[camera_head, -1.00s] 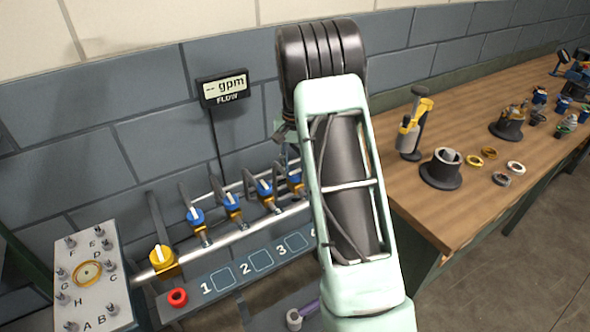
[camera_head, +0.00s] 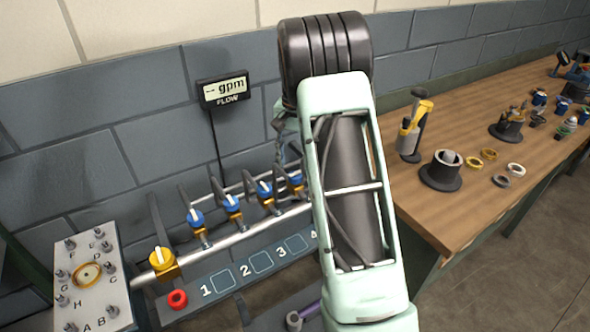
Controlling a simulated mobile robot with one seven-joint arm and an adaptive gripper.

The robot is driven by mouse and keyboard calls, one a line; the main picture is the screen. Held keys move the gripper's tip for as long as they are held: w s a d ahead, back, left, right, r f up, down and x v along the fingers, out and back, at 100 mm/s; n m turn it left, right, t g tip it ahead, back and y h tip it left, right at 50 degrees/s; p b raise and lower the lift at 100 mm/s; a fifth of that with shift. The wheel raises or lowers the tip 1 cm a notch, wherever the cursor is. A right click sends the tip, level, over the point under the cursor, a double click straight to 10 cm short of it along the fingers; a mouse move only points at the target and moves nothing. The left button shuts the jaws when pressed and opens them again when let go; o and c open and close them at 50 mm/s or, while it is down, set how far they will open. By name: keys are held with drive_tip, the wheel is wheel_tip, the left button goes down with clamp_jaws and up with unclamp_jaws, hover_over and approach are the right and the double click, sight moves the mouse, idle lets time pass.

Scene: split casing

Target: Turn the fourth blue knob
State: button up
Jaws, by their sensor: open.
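A row of blue knobs runs along a silver pipe at the wall. The first (camera_head: 196,218), second (camera_head: 232,204) and third (camera_head: 264,191) show clearly, each with a white pointer. The fourth blue knob (camera_head: 296,182) is at the right end of the visible row, partly covered by my arm. My gripper (camera_head: 290,160) shows only as a small greyish part just above the fourth knob, left of my arm link. Its jaws are open, but most of it is hidden. I cannot tell whether it touches the knob.
A lettered plate (camera_head: 92,285) stands farther left. A wooden bench (camera_head: 425,205) with several parts lies to the right.

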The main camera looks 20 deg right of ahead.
sight(295, 173)
wheel_tip(295, 173, up, 8)
drive_tip(key=shift+s, duration=0.1)
idle(0.5)
